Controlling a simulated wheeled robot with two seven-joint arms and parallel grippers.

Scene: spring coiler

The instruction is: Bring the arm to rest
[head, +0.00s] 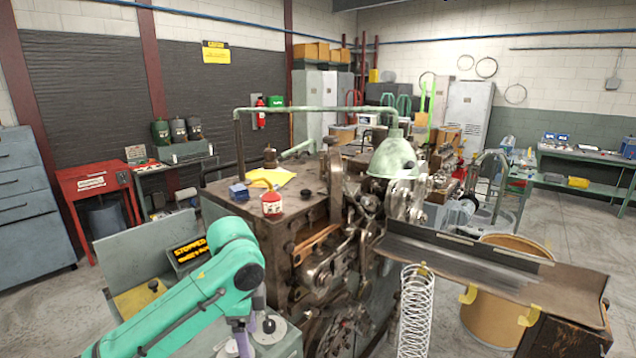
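My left arm (190,298), teal with purple-grey parts, comes in from the lower left. Its elbow is raised in front of the coiler, and the part beyond it points down and leaves the bottom of the head view. My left gripper is not visible, so its fingers and anything in them are hidden. My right arm and gripper are out of view. The spring coiler (320,225) stands in the centre, under a green lamp (392,158).
A brown drum (490,325) stands below the trough. A red oil can (271,203) and a yellow cloth (272,178) are on the coiler's top. Open floor lies at the right.

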